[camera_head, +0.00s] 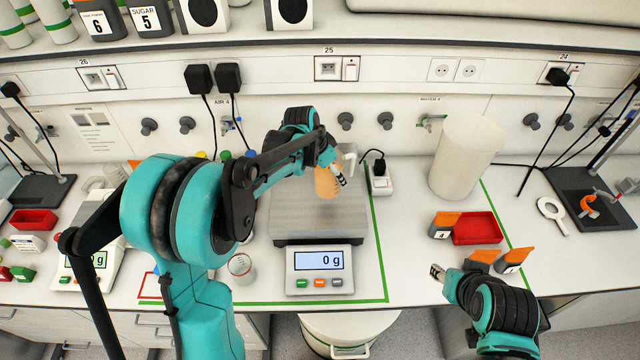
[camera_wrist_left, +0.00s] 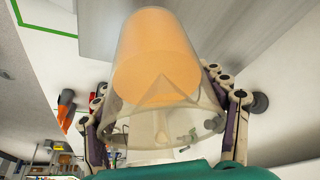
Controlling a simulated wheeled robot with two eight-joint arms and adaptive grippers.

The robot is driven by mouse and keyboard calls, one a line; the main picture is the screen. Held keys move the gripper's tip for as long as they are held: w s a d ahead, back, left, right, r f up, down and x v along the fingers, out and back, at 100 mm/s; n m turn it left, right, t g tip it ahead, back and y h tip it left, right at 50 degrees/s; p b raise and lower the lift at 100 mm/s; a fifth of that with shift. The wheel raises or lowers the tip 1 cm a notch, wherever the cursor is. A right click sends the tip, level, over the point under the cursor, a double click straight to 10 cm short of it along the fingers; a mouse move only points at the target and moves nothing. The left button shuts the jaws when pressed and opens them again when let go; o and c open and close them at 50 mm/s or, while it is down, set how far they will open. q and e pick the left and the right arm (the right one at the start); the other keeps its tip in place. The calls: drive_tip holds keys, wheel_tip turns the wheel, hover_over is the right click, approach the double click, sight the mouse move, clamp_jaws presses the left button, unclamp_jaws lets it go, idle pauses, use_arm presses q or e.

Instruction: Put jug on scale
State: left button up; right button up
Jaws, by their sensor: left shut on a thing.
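The jug (camera_head: 326,183) is clear with orange liquid in it. It appears over the back right part of the steel pan of the scale (camera_head: 310,230), whose display reads 0 g. My left gripper (camera_head: 337,172) is shut on the jug. In the left wrist view, the jug (camera_wrist_left: 160,62) sits between the two fingers of my left gripper (camera_wrist_left: 168,125). Whether the jug's base touches the pan is hard to see. My right gripper (camera_head: 437,272) is empty at the bench's front edge, and its finger opening is too small to judge.
A large white container (camera_head: 465,158) stands right of the scale. A red tray (camera_head: 477,228) and orange-topped boxes (camera_head: 445,225) are near the right arm. A small cup (camera_head: 241,266) is left of the scale's display. A second scale (camera_head: 88,262) stands at the left.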

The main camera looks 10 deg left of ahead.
use_arm(q)
drive_tip(key=a+f, duration=0.2)
drive_tip(key=a, duration=0.1)
drive_tip(key=shift+s, duration=0.2)
wheel_tip(320, 180, down, 3)
drive_tip(key=shift+f, duration=0.5)
drive_tip(key=shift+b, duration=0.3)
drive_tip(key=o, duration=1.4)
drive_tip(key=shift+f, duration=0.15)
drive_tip(key=o, duration=0.4)
drive_tip(key=shift+o, duration=0.2)
